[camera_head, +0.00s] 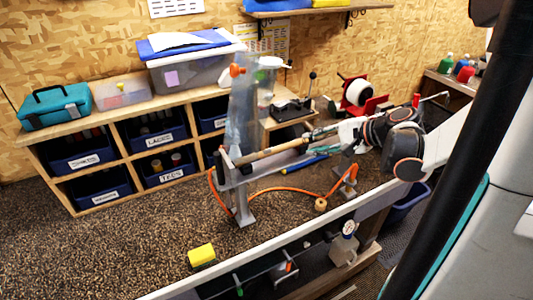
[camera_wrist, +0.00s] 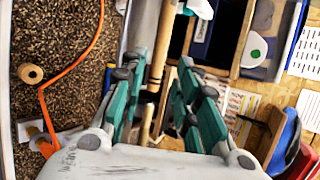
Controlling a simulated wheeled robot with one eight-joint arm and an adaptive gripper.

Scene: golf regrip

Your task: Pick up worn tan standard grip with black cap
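The tan grip (camera_head: 268,152) lies along the top of the clear stand, pointing toward my gripper (camera_head: 348,138) in the head view. In the wrist view the tan grip (camera_wrist: 162,45) runs lengthwise between the green fingers of my gripper (camera_wrist: 158,68). The fingers are apart, with gaps on both sides of the grip, so the gripper is open. A dark band shows on the rod near the fingertips. I cannot clearly make out a black cap.
An orange hose (camera_head: 285,189) and a blue pen-like tool (camera_head: 303,165) lie nearby. A yellow sponge (camera_head: 201,255) is at the front. Shelves with blue bins (camera_head: 150,132) stand behind.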

